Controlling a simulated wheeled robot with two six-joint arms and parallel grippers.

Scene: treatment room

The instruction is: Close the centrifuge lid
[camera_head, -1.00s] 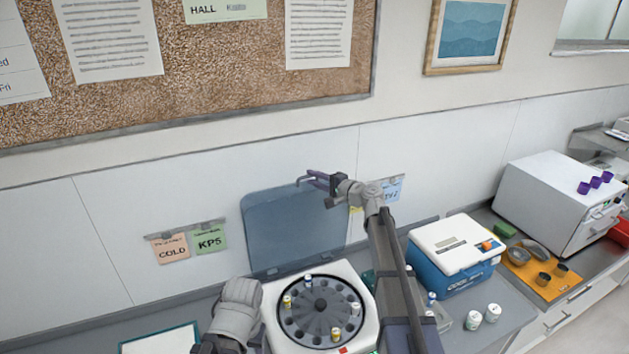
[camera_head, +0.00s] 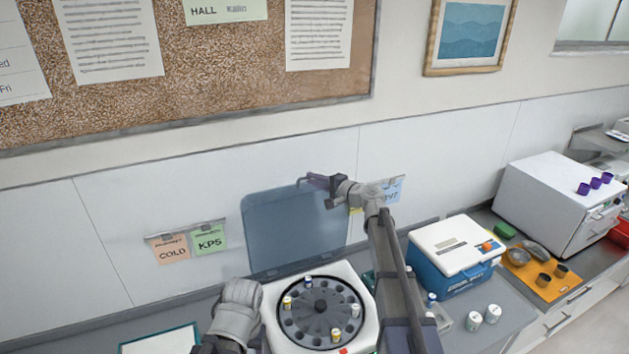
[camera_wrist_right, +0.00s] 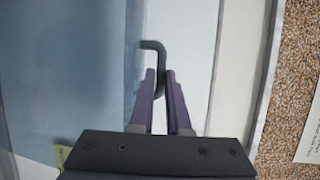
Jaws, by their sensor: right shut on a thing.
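The centrifuge (camera_head: 360,291) is white, with a dark round rotor (camera_head: 320,312) holding several capped tubes. Its translucent blue-grey lid (camera_head: 290,235) stands upright, open, at the back near the wall. My right gripper (camera_head: 308,181) is at the lid's top right corner. In the right wrist view my right gripper (camera_wrist_right: 160,88) has its purple fingers closed around a dark bent handle (camera_wrist_right: 153,46) beside the lid's bluish panel (camera_wrist_right: 70,80). My left arm's grey wrist shows left of the centrifuge; its fingers are not visible.
A blue and white box (camera_head: 455,252) stands to the right, with white jars (camera_head: 492,313) before it. Further right are an orange mat (camera_head: 545,285) with bowls and a white appliance (camera_head: 560,205). A framed sheet (camera_head: 160,341) lies at the front left. The wall is close behind the lid.

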